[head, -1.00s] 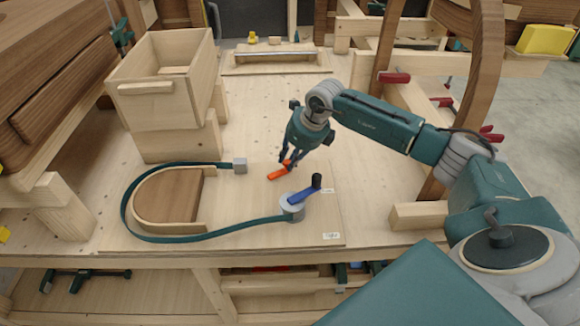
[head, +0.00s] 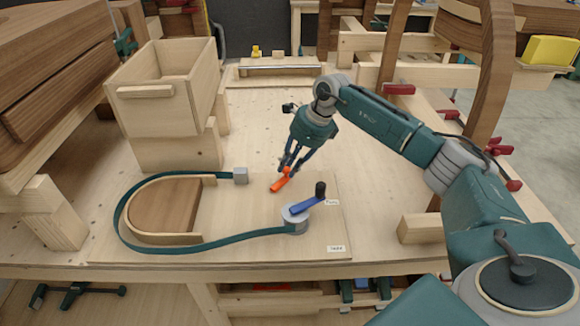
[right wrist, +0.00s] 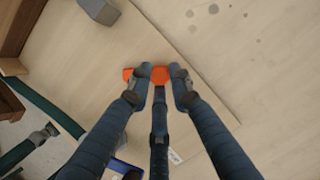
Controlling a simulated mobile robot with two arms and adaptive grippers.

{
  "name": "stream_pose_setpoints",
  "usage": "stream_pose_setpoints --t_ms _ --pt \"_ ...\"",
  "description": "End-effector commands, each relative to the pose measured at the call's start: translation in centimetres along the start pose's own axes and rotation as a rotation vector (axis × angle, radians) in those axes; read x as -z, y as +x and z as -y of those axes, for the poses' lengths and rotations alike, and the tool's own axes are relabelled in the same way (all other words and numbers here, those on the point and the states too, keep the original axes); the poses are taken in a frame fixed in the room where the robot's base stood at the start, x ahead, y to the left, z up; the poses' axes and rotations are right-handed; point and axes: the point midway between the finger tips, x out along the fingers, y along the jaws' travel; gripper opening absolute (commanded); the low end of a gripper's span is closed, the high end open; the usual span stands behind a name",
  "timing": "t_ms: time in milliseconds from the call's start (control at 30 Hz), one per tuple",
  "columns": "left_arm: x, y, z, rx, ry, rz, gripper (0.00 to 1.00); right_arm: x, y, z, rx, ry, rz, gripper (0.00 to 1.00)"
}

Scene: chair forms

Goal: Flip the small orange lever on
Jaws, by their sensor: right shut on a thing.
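The small orange lever (head: 279,185) sits on the wooden board in the middle of the bench, slanting from lower left to upper right. My right gripper (head: 287,169) reaches down to it from above. In the right wrist view, the fingers (right wrist: 161,76) are shut on an upright orange part of the lever (right wrist: 159,75), and a flat orange arm sticks out to the left (right wrist: 128,74). The lever's pivot is hard to make out. My left gripper is not in view.
A grey clamp with a blue handle (head: 309,207) and dark knob stands just right of and nearer than the lever. A green strap (head: 190,246) bends around a curved wooden form (head: 165,207). A wooden box (head: 155,91) stands behind left. The board right of the lever is clear.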

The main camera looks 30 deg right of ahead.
Motion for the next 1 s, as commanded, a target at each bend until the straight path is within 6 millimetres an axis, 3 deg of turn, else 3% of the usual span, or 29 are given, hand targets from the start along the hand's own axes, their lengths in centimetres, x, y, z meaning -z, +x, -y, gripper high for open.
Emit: stream_pose_setpoints --t_ms 200,233,300,667,767,1000 --pt "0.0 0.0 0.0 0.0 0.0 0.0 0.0 -0.6 -0.4 0.2 0.008 -0.001 0.016 0.0" --pt "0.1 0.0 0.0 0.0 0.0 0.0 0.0 -0.6 -0.4 0.2 0.008 -0.001 0.016 0.23" --pt "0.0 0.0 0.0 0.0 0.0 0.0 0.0 -0.6 -0.4 0.2 0.007 -0.001 0.015 0.37" --pt "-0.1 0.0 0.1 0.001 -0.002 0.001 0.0 -0.3 -0.5 0.1 0.004 0.0 0.008 0.38" --pt "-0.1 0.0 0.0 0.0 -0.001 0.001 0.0 -0.3 -1.6 0.1 0.004 0.0 0.008 0.38" --pt "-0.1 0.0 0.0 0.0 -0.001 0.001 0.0 -0.4 -6.7 0.2 0.007 -0.002 0.011 0.38"
